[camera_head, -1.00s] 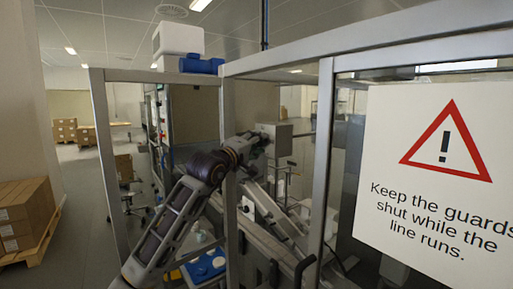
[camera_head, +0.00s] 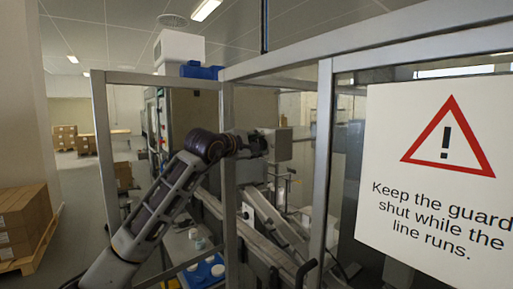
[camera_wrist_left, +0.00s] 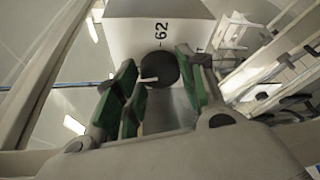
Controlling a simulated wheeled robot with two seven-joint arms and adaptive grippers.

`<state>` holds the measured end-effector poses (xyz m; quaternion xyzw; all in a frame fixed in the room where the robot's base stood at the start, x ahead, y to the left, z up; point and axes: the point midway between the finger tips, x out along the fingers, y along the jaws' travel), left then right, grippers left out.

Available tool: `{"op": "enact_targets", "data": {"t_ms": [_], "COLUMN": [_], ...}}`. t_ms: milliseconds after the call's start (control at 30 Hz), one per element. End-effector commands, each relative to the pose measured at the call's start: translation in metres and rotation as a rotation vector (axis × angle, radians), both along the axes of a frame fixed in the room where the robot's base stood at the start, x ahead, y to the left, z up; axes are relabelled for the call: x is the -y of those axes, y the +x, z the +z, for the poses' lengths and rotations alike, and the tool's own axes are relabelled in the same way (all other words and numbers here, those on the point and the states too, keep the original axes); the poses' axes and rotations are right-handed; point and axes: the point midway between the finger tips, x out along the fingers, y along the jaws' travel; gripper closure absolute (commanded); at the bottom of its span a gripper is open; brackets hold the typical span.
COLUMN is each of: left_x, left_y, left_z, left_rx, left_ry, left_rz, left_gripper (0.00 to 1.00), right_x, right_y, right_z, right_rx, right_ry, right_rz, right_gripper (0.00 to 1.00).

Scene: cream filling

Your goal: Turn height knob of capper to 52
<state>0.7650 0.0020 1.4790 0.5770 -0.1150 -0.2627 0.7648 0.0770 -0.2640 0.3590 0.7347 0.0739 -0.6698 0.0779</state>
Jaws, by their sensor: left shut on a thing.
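The capper's grey box-shaped head (camera_head: 283,146) is inside the guard frame, in the middle of the head view. In the left wrist view its pale face (camera_wrist_left: 125,35) carries a mark reading 62 and a part-hidden letter. Below the 62 is the round black height knob (camera_wrist_left: 160,66) with a white pointer line towards the picture's left. My left gripper (camera_wrist_left: 165,95), with green finger pads, is shut on the knob. In the head view the left gripper (camera_head: 262,143) is at the box's left side, and the knob is hidden there. My right gripper is not in view.
Guard posts (camera_head: 229,180) and a top rail stand close around my left arm. A warning sign (camera_head: 440,180) hangs on the right panel. A conveyor (camera_head: 245,240) runs below the box. A blue tray with white items (camera_head: 205,272) is lower left. Cartons (camera_head: 22,222) stand far left.

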Motion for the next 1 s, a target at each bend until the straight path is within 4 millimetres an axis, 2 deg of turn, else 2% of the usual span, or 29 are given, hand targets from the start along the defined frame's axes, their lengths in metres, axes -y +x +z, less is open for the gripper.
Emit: {"op": "enact_targets", "data": {"t_ms": [233,667,700,867,1000], "left_x": [-0.0004,-0.0003,-0.0002,-0.0002,-0.0001], "left_y": [0.0010,0.0008,0.0009,0.0007,0.0006], "left_z": [-0.0008,-0.0007,-0.0007,-0.0003,0.0001], "left_rx": [-0.060,-0.071,-0.071,-0.070,-0.068], "left_ry": [-0.040,-0.048,-0.048,-0.049,-0.049], "left_rz": [0.001,0.000,0.000,0.000,0.000], "left_gripper": [0.84,0.84,0.59,0.38,0.38], "right_x": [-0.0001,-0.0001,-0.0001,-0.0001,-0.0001], "right_y": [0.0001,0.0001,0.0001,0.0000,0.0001], "right_z": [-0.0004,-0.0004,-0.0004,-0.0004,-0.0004], "right_rx": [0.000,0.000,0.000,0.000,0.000], "right_ry": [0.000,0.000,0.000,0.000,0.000], "right_rz": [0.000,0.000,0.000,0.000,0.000], "right_gripper": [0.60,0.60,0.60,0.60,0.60]}}
